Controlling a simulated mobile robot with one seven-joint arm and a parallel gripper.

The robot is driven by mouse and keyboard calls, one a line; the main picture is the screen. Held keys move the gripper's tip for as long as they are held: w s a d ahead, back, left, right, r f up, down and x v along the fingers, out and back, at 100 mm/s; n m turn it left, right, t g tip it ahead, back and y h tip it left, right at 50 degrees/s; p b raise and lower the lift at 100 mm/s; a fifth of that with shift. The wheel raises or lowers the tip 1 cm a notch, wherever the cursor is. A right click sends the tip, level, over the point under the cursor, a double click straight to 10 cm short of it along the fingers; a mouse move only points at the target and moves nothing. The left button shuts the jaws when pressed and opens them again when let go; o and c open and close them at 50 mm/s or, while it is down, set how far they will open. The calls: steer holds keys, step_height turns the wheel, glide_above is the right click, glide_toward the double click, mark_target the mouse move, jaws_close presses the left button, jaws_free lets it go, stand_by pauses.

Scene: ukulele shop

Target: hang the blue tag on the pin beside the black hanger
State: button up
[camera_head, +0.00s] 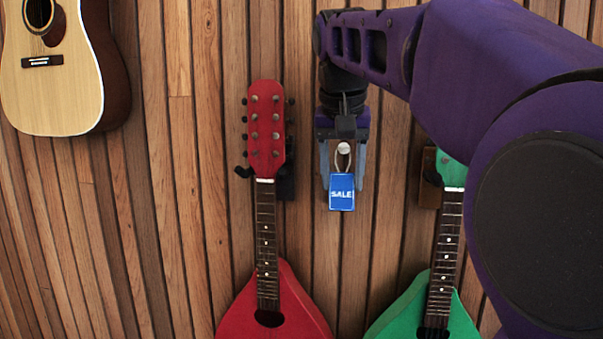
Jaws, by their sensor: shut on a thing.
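The blue tag (342,194) reads "SALE" and hangs upright below a pale string loop. My gripper (342,184) points down, with a light blue finger on each side of the tag, and is shut on it. A round white pin head (344,148) shows at the top of the loop, between the fingers. I cannot tell whether the loop is around the pin or only in front of it. The black hanger (286,183) is on the wall to the left, partly hidden behind the red headstock; its hook end shows at the headstock's left.
A red instrument (268,305) hangs left of my gripper. A green one (400,310) hangs at the right by a hanger with a brown plate (429,180). A guitar (60,85) is at upper left. The slatted wood wall is bare below the tag.

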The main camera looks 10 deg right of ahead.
stand_by(0.3)
steer(key=o, duration=1.4)
steer(key=p+v, duration=0.4)
steer(key=v, duration=1.3)
steer(key=shift+r, duration=0.2)
